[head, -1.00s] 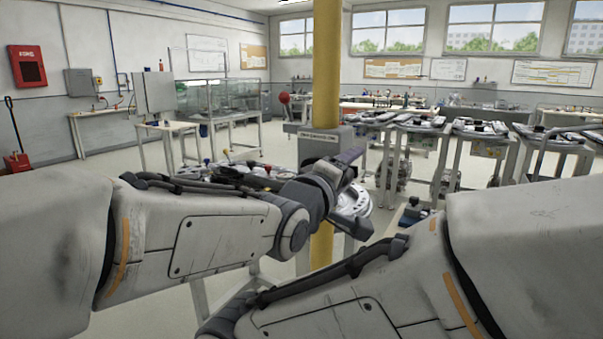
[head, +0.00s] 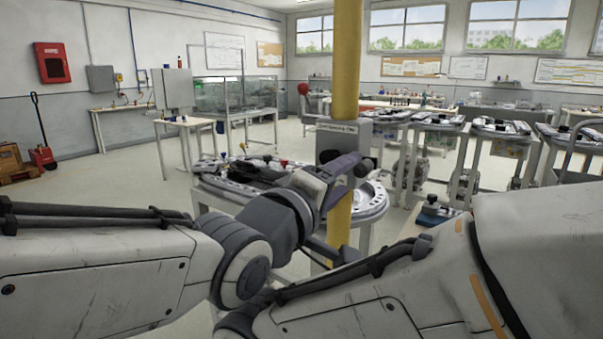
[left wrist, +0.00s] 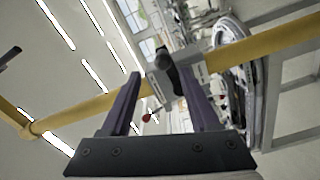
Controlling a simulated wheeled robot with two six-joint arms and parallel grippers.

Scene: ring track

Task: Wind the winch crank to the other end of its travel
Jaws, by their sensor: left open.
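A grey winch housing (head: 360,130) with a lettered top sits on a yellow post (head: 347,60). The housing also shows in the left wrist view (left wrist: 188,72). There, a dark crank handle (left wrist: 168,62) stands in front of it, in line with the gap between my fingers. My left gripper (head: 352,165) is open, just below and in front of the housing in the head view, and hides part of the post. Its fingers (left wrist: 160,78) lie either side of the handle in the picture; I cannot tell whether they touch it. My right gripper is out of view.
A red ball (head: 303,89) on a stem stands left of the housing. More tables with tracks (head: 500,128) stand to the right.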

